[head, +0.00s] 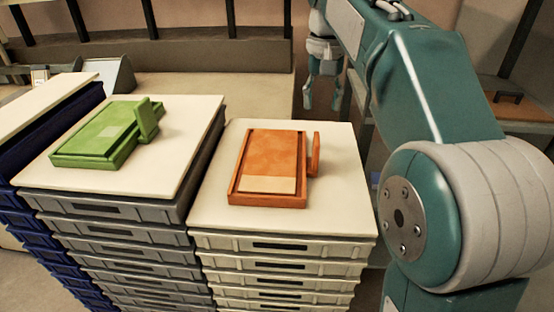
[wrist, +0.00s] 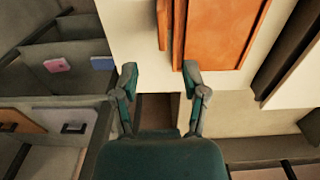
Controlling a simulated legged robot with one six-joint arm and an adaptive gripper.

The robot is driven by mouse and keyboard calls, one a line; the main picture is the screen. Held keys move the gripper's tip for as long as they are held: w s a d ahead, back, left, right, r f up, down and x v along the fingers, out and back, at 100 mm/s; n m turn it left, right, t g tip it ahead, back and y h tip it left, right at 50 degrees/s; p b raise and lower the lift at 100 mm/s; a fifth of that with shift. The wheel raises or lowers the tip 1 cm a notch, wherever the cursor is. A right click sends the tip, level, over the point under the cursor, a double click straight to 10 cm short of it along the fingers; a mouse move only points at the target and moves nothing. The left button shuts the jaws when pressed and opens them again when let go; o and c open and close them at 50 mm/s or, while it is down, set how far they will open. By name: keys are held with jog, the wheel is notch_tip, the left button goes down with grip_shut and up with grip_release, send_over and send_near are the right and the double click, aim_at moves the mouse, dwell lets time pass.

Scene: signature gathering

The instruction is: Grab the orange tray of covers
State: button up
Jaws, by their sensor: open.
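The orange tray (head: 246,165) lies flat on the white top of the middle crate stack in the head view. An upright orange plate (head: 316,153) stands at its right side, and a pale flat piece (head: 267,184) lies at its near end. In the wrist view the tray (wrist: 222,30) shows at the top, with the upright plate (wrist: 163,22) left of it. My gripper (head: 321,98) is open and empty in the head view, behind and right of the tray. In the wrist view my gripper (wrist: 160,76) points toward the tray's side, apart from it.
A green tray (head: 95,138) lies on a white-topped grey crate stack to the left. Beyond it is a blue crate stack (head: 40,140). A long bench (head: 200,85) runs behind. In the wrist view, grey shelving (wrist: 70,55) stands at left. The white top (head: 335,205) around the orange tray is clear.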

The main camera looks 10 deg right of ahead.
aim_at(317, 137)
jog(key=shift+w+a+f, duration=0.1)
jog(key=shift+w+a, duration=0.05)
jog(key=shift+a, duration=0.1)
notch_tip(317, 137, down, 3)
jog(key=shift+a+f, duration=0.1)
jog(key=shift+f, duration=0.1)
notch_tip(317, 137, down, 7)
jog(key=shift+a+f, duration=0.1)
jog(key=shift+a, duration=0.05)
jog(key=shift+d, duration=0.55)
grip_shut()
jog(key=shift+a, duration=0.15)
